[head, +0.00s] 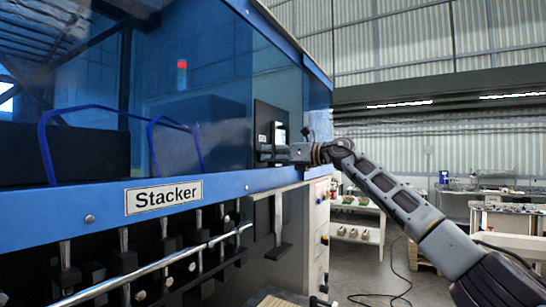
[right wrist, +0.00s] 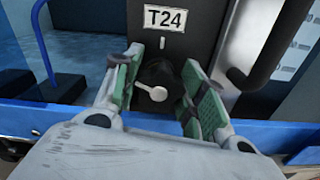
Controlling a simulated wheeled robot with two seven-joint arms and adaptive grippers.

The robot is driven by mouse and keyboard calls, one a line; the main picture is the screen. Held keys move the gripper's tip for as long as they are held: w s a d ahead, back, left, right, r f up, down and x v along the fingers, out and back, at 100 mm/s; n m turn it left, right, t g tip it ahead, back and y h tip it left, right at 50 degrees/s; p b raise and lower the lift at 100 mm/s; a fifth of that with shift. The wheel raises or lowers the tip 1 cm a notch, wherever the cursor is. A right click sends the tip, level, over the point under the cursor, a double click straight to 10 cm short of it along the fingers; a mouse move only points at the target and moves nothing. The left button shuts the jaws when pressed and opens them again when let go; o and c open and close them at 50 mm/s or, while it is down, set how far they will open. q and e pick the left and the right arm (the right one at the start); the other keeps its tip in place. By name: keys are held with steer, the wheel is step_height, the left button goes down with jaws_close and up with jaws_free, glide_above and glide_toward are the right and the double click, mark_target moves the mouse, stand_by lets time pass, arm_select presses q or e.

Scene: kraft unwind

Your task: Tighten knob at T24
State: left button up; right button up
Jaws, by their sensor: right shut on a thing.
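The T24 label (right wrist: 165,18) is on a dark panel, with a short white mark below it in the right wrist view. The round black knob (right wrist: 155,74) sits under that mark. Its white pointer (right wrist: 155,92) extends to the left and slightly up from a round white end. My right gripper (right wrist: 162,80) has its green-padded fingers on both sides of the knob and is shut on it. In the head view the right gripper (head: 276,153) reaches the dark panel (head: 268,112) at the right end of the Stacker machine; the knob is hidden there. My left gripper is out of view.
A black handle (right wrist: 262,55) stands close to the right of the knob. The blue machine frame (head: 90,204) carries a Stacker sign (head: 163,195), with levers and a metal bar (head: 150,266) below. Shelves (head: 357,222) and open floor lie to the right.

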steer(key=shift+m, duration=1.1)
steer(key=o, duration=1.1)
steer(key=shift+d, duration=0.15)
steer(key=shift+n, duration=0.5)
